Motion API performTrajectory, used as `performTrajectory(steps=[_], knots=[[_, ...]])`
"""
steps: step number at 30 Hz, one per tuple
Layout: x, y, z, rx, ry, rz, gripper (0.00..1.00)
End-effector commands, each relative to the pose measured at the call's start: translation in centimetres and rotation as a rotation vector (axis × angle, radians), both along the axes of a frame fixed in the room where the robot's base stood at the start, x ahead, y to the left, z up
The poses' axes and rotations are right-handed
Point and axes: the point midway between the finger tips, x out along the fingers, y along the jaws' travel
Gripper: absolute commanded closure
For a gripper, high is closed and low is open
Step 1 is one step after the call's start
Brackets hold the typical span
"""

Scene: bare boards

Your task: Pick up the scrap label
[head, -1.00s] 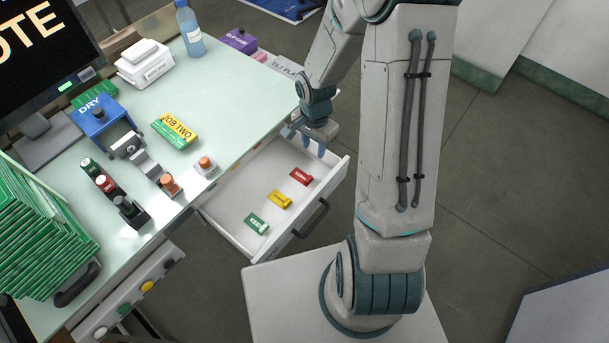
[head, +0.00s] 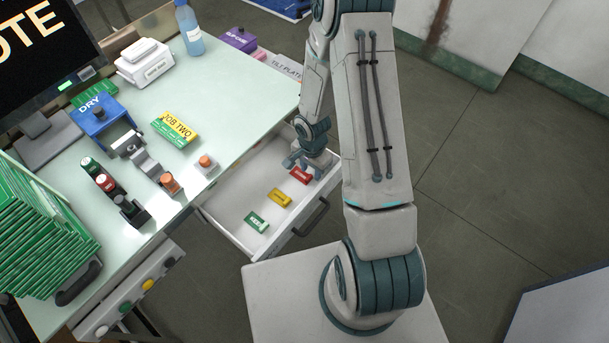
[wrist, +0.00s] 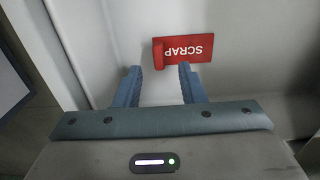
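The red scrap label (wrist: 184,49) lies flat on the white drawer floor in the wrist view, its word "SCRAP" upside down. In the head view the red label (head: 300,175) is at the far end of the row in the open drawer (head: 235,212). My gripper (wrist: 160,84) is open and empty, its two blue fingers apart. In the head view my gripper (head: 303,166) is inside the drawer, close by the label's far side. Its height over the label is hard to tell.
A yellow label (head: 279,197) and a green label (head: 256,222) lie nearer in the same drawer. The drawer's walls and front handle (head: 311,216) stand close around. The desk top (head: 240,110) overhangs on the left, with a JOB TWO block (head: 175,129).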

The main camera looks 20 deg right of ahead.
Motion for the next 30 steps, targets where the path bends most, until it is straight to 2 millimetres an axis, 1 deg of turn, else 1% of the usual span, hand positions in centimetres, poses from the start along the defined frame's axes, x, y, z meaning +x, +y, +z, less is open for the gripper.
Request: performTrajectory(steps=[1,5,13,14,15,17,18,30], knots=[[-0.1,0.0,-0.6,0.0,0.002,0.0,0.64],[0.0,0.0,-1.5,0.0,0.001,0.0,0.64],[0.0,0.0,-1.6,-0.001,-0.001,-0.002,0.64],[0.0,0.0,-1.6,-0.001,-0.001,-0.002,0.69],[0.0,0.0,-1.6,-0.001,-0.001,-0.001,0.8],[0.0,0.0,-1.6,0.0,0.0,-0.001,0.97],[0.0,0.0,-1.6,0.0,0.0,-0.001,1.0],[0.0,0.0,-1.4,0.0,-0.001,-0.001,1.0]])
